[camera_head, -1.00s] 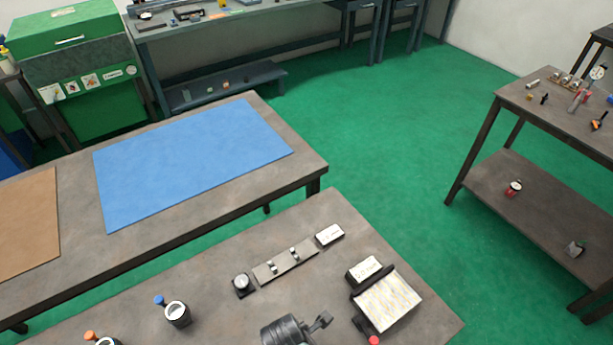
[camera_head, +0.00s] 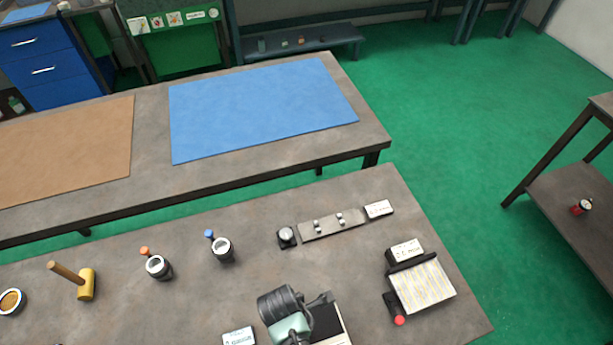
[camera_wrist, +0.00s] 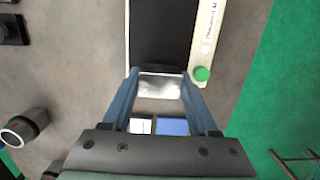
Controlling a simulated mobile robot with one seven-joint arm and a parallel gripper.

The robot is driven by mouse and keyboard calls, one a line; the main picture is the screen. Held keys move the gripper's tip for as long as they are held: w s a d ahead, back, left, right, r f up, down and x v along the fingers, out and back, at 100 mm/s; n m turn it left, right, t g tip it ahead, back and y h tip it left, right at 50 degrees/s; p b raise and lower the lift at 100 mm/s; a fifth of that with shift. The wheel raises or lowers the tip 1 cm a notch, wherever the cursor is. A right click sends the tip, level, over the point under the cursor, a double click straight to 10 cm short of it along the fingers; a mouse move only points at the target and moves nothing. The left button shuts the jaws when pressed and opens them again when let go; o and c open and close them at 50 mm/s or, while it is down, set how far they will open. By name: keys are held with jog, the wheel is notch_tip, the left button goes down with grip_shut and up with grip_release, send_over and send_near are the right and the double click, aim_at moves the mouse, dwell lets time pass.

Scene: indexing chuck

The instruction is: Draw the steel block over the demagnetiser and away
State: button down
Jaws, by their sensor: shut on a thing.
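My gripper (camera_wrist: 160,95) is shut on the steel block (camera_wrist: 160,86), a shiny grey piece between the two blue fingers in the wrist view. The demagnetiser (camera_wrist: 164,35) has a black top face, a cream side panel with lettering and a green button. The block overlaps the near end of the black face in that view; I cannot tell whether they touch. In the head view my wrist hides the block and fingertips, and part of the demagnetiser (camera_head: 328,322) shows beside the wrist.
On the bench are a striped plate with a red knob (camera_head: 424,287), a strip with small pegs (camera_head: 332,225), a dial (camera_head: 287,236), two round pots (camera_head: 222,249) and a mallet (camera_head: 86,283). A table with a blue mat (camera_head: 260,108) stands behind. Bare bench lies left of my wrist.

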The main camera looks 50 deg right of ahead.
jog(key=shift+w+a, duration=0.25)
jog(key=shift+a, duration=0.05)
jog(key=shift+s+d+p, duration=0.3)
jog(key=shift+s+d, duration=0.6)
jog(key=shift+d, duration=0.55)
jog(key=shift+s+d+p, duration=0.25)
jog(key=shift+s+d, duration=0.6)
jog(key=shift+d, duration=0.55)
jog(key=shift+s+d+p, duration=0.3)
jog(key=shift+s+d, duration=0.6)
jog(key=shift+d, duration=0.55)
jog(key=shift+w+a+p, duration=0.2)
jog(key=shift+w+a, duration=0.7)
jog(key=shift+a, duration=0.55)
jog(key=shift+w+a+p, duration=0.25)
jog(key=shift+w+a, duration=0.6)
jog(key=shift+a, duration=0.55)
jog(key=shift+w+a+p, duration=0.2)
jog(key=shift+w+a, duration=0.7)
jog(key=shift+a, duration=0.55)
jog(key=shift+d, duration=0.1)
jog(key=shift+s+d+p, duration=0.15)
jog(key=shift+s+d, duration=0.7)
jog(key=shift+d, duration=0.55)
jog(key=shift+s+d+p, duration=0.15)
jog(key=shift+s+d, duration=0.75)
jog(key=shift+d, duration=0.5)
jog(key=shift+s+d+p, duration=0.15)
jog(key=shift+s+d, duration=0.7)
jog(key=shift+d, duration=0.55)
